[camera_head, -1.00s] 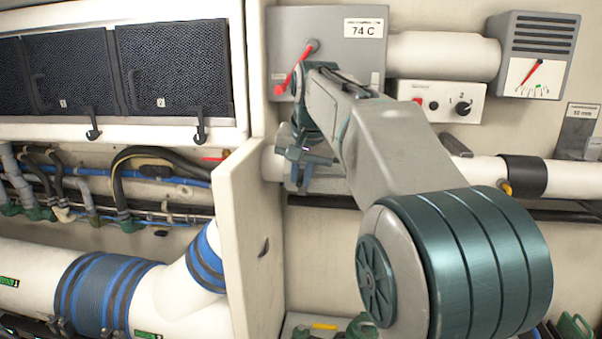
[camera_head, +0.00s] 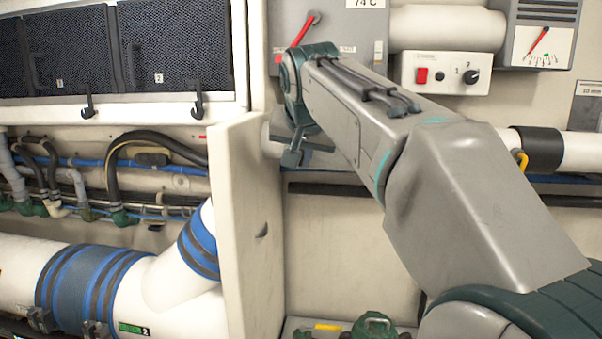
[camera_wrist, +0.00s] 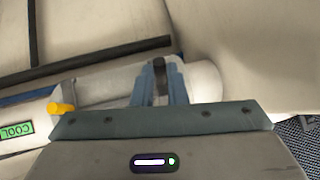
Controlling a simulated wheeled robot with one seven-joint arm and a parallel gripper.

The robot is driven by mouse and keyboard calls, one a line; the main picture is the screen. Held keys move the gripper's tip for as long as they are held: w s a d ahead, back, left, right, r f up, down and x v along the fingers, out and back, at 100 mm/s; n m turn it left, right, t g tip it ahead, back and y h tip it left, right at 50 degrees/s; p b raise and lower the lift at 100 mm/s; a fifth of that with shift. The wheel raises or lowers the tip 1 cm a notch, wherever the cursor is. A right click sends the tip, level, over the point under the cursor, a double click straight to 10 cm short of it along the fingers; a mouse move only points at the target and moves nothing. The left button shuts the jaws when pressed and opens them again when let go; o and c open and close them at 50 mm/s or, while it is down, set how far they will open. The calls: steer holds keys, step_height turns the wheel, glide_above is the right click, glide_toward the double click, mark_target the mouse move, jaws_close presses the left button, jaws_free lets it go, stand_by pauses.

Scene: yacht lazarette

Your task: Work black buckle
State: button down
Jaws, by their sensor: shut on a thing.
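My gripper (camera_head: 297,152) is at the white pipe, just right of the upright cream panel in the head view. In the wrist view its two blue-grey fingers (camera_wrist: 160,72) are shut on a small dark piece, the black buckle (camera_wrist: 160,64), against the white pipe (camera_wrist: 205,80). The buckle shows only as a narrow dark strip between the fingers; the rest is hidden. In the head view my gripper and arm hide it.
The cream panel (camera_head: 245,215) stands close left of my gripper. A grey box with a red lever (camera_head: 304,30) and a switch box (camera_head: 445,73) are above. A yellow lever (camera_head: 521,160) sits on the pipe at right. Blue-banded ducting (camera_head: 90,285) fills the lower left.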

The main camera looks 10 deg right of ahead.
steer(key=f+t+b, duration=0.1)
steer(key=b, duration=0.4)
steer(key=s+f+t+h+b, duration=0.1)
steer(key=t+b, duration=0.1)
steer(key=b, duration=0.4)
steer(key=f+t+b, duration=0.2)
steer(key=b, duration=0.3)
steer(key=shift+s+a+n+h, duration=0.15)
steer(key=shift+a+n+h, duration=0.15)
steer(key=shift+h, duration=0.1)
steer(key=shift+t+b, duration=0.4)
steer(key=shift+b, duration=0.5)
steer(key=c, duration=1.5)
jaws_free()
steer(key=shift+o, duration=0.2)
steer(key=b+v, duration=0.1)
steer(key=v, duration=1.3)
steer(key=shift+f, duration=0.25)
